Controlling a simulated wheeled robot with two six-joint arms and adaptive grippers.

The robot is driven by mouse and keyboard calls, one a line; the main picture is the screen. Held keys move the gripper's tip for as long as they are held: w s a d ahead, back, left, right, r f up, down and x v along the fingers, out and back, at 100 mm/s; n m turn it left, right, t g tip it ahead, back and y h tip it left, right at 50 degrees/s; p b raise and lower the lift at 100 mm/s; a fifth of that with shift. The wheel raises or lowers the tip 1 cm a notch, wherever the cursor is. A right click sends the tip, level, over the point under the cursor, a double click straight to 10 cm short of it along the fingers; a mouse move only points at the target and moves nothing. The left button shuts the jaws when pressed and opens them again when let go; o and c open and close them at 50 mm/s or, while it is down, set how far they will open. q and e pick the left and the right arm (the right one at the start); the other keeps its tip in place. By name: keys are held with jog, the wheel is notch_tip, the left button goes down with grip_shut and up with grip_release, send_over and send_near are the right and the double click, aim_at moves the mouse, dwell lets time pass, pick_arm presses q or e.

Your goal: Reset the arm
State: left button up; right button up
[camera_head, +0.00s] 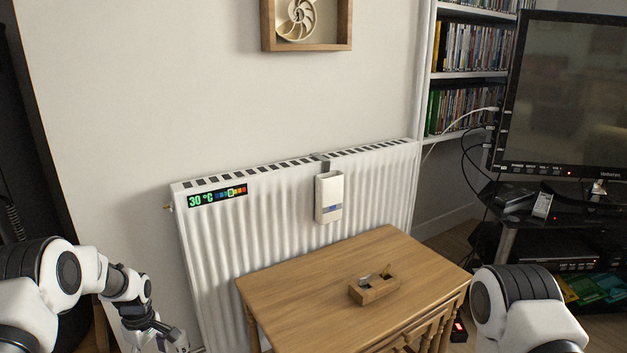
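My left arm comes in from the lower left, and its gripper (172,341) hangs low beside the radiator, partly cut off by the bottom edge. I cannot tell whether its fingers are open or shut. My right arm shows only as a white and black joint at the lower right. Its gripper is out of the picture.
A wooden table (300,293) stands ahead with a small wooden block tool (374,289) on it. Behind it is a white radiator (205,240) with a temperature strip (217,195) and a white holder (329,197). A television (575,90) and DVD shelves (432,90) are at right.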

pick_arm(q)
jog(key=s+d+f+m+g, duration=0.2)
jog(key=s+d+f, duration=0.35)
jog(key=s, duration=0.45)
jog(key=s+d+f+m+g, duration=0.1)
jog(key=s+d+f+g, duration=0.1)
jog(key=s+d+f, duration=0.6)
jog(key=s+r+m+t, duration=0.3)
jog(key=s+m, duration=0.5)
jog(key=s, duration=1.4)
jog(key=w+r+m+t+p, duration=0.1)
jog(key=w+r+m+p, duration=0.1)
jog(key=r+p, duration=3.2)
notch_tip(320, 180, up, 2)
jog(key=shift+w+d+m+p, duration=0.25)
jog(key=shift+w+m+p, duration=0.15)
jog(key=shift+w, duration=0.3)
pick_arm(e)
notch_tip(320, 180, up, 35)
jog(key=shift+w, duration=0.2)
